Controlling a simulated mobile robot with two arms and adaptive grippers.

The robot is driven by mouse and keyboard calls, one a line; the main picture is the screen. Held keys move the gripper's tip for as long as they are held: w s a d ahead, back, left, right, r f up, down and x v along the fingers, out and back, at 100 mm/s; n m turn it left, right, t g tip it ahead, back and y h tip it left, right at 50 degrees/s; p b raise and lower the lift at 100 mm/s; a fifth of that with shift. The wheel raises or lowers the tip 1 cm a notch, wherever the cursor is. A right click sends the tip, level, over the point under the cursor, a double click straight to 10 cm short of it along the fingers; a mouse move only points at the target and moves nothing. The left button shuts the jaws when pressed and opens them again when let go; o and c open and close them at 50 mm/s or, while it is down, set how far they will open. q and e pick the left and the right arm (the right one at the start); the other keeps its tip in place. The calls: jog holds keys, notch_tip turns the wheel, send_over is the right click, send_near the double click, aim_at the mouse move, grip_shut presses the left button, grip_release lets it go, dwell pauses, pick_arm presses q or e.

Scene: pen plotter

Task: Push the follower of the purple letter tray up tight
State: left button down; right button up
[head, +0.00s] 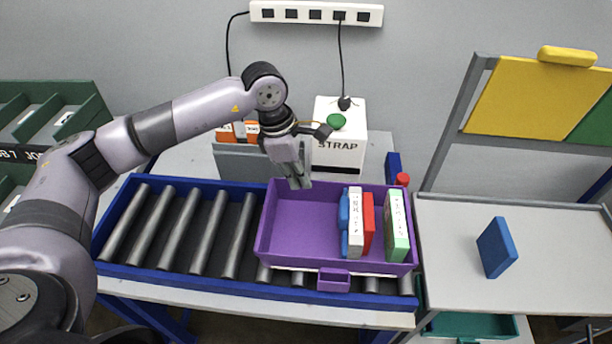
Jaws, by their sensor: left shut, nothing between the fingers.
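The purple letter tray (290,241) sits on the roller conveyor. In its right part stand, from left to right, a blue piece (344,224), a white item (355,222), a red item (368,222) and a pale green item with a white edge (396,226). A gap shows between the red and green items. I cannot tell for sure which part is the follower; the blue piece stands at the left of the row. My left gripper (300,182) is shut and empty, pointing down at the tray's back rim, left of the row. My right gripper is out of view.
The tray's left half is empty. A white STRAP box (338,135) stands behind the tray, with orange cards (240,131) to its left. Bare rollers (190,227) lie left of the tray. A blue block (496,248) rests on the grey table (448,270) at right.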

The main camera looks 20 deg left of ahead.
aim_at(344, 204)
pick_arm(q)
jog(key=w+d+f+p, duration=0.1)
jog(key=d+f+p, duration=0.3)
jog(key=f, duration=0.3)
jog(key=shift+w+d+f, duration=0.15)
jog(key=shift+w+d, duration=0.15)
jog(key=shift+d, duration=0.5)
jog(key=d+b, duration=0.1)
jog(key=w+d+b, duration=0.1)
jog(key=d, duration=0.1)
jog(key=shift+d+f, duration=0.15)
jog(key=shift+d, duration=0.15)
jog(key=shift+w+d, duration=0.15)
jog(key=shift+d, duration=0.15)
jog(key=shift+a, duration=0.1)
